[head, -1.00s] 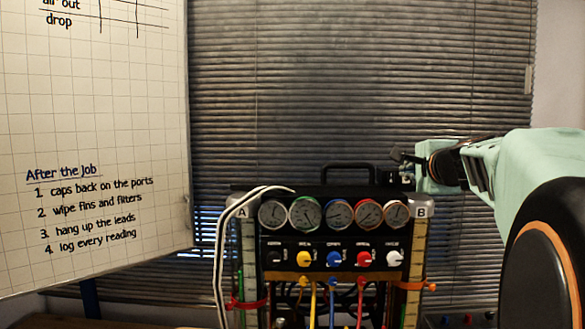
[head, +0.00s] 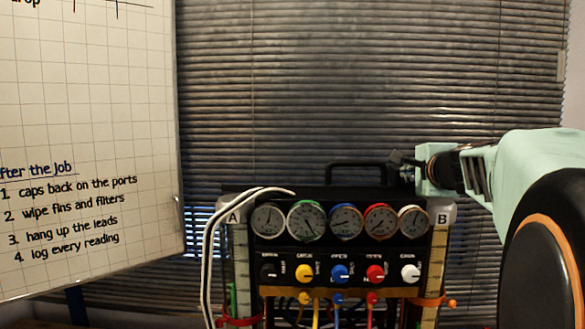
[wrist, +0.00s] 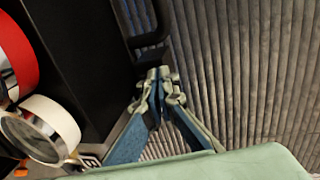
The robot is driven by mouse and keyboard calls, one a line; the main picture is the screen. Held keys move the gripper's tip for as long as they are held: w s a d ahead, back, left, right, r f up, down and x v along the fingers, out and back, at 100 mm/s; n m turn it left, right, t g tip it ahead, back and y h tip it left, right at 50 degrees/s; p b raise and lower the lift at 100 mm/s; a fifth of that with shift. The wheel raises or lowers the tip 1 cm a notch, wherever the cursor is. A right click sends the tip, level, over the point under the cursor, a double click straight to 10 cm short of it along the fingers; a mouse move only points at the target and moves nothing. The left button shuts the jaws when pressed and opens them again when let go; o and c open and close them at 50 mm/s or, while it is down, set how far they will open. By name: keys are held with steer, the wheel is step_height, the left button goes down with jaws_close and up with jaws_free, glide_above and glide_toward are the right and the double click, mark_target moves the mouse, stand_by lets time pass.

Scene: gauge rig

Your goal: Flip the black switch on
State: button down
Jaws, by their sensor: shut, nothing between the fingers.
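The gauge rig (head: 330,258) is a black case with a row of round gauges above a row of coloured knobs. A black knob or switch (head: 269,271) sits at the left end of that row. It is dark on dark, and I cannot tell its setting. My gripper (head: 395,158) is at the rig's top right, beside the carrying handle and away from the black knob. In the wrist view my gripper (wrist: 160,76) is shut and empty, its tips close to the black handle (wrist: 145,30). The black knob is not visible in the wrist view.
Yellow (head: 304,272), blue (head: 340,273), red (head: 375,273) and white (head: 410,273) knobs continue the row. White cables (head: 213,245) hang at the rig's left. A whiteboard (head: 90,130) stands at left. Blinds (head: 370,80) are behind. Space above the handle is clear.

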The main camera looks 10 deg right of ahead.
steer(key=shift+w, duration=0.15)
stand_by(0.3)
steer(key=shift+w+d+b, duration=0.1)
steer(key=shift+w+b, duration=0.3)
steer(key=shift+w, duration=0.15)
steer(key=shift+r, duration=0.1)
steer(key=shift+s+r, duration=0.1)
